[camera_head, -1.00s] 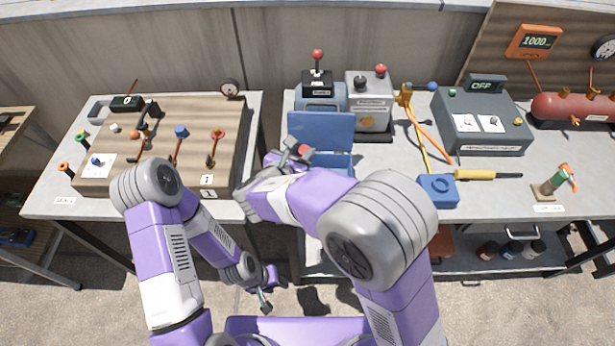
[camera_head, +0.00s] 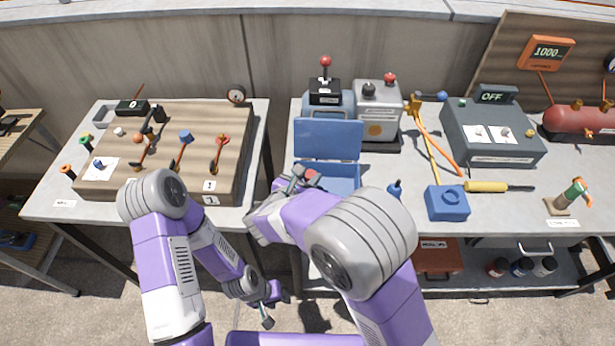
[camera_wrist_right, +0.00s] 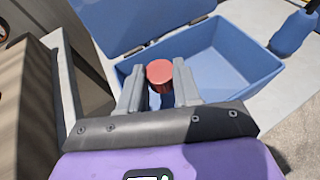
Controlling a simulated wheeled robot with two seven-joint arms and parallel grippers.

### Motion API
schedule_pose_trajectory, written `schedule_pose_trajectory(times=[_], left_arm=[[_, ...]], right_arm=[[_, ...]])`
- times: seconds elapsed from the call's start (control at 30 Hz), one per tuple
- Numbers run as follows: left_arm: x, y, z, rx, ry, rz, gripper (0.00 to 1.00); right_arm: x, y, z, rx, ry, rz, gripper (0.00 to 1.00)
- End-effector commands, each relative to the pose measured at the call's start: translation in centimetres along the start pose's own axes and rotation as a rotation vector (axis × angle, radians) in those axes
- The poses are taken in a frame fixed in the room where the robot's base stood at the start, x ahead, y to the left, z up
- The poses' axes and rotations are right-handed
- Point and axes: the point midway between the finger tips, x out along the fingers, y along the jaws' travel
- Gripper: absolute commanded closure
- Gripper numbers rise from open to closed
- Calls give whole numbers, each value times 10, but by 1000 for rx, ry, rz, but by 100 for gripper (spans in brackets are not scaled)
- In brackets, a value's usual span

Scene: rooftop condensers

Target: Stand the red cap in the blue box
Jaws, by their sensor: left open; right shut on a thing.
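The blue box (camera_head: 346,170) stands on the right-hand table with its hinged lid (camera_head: 328,138) raised at the back. In the right wrist view, its empty-looking tray (camera_wrist_right: 225,58) lies just beyond the fingers. My right gripper (camera_head: 301,180) is shut on the red cap (camera_wrist_right: 160,72), a short red cylinder held upright between the fingertips, at the box's near left part. The cap's lower part is hidden, and I cannot tell whether it touches the box. My arm hides the box's near side in the head view. My left gripper (camera_head: 268,307) is open and empty, low in front of the tables.
A blue block (camera_head: 447,203), a yellow-handled tool (camera_head: 487,186) and a small blue bottle (camera_head: 395,189) are right of the box. A grey machine (camera_head: 378,112) stands behind it. A wooden panel (camera_head: 215,150) with several levers fills the left table. A gap separates the tables.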

Motion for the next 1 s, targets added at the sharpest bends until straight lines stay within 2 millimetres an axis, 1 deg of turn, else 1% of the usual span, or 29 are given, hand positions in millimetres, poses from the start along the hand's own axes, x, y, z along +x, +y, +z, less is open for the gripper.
schedule_pose_trajectory(times=[0.13, 0.27, 0.3, 0.43, 0.7, 0.77, 0.87, 0.9, 0.97, 1.0], left_arm=[[4, -2, 0, 0, 0, 0, 57], [4, -2, 0, 0, 0, 0, 57], [4, -2, 0, 0, 0, 0, 57], [4, -2, 0, 0, 0, 0, 57], [3, -1, 0, 0, 0, 0, 57], [1, 0, 0, 0, 0, 0, 57], [-6, 2, 0, 0, 0, 0, 57], [-9, 3, 0, 0, 0, 0, 57], [-11, 4, 0, 0, 0, 0, 57], [-13, 5, 0, 0, 0, 0, 57]], right_arm=[[2, 0, -6, -1, 0, 0, 95], [2, 0, -6, 0, 0, 0, 95], [2, 0, -6, 0, 0, 0, 63], [2, 0, -5, 0, 0, 0, 43], [2, 0, -4, 0, 0, 0, 42], [1, 0, -2, 0, 0, 1, 42], [-3, 0, 7, 0, 0, 1, 42], [-8, 1, 10, 0, 0, 3, 42], [-21, 2, 8, -1, 1, 6, 42], [-31, 2, 8, -2, 0, 6, 42]])
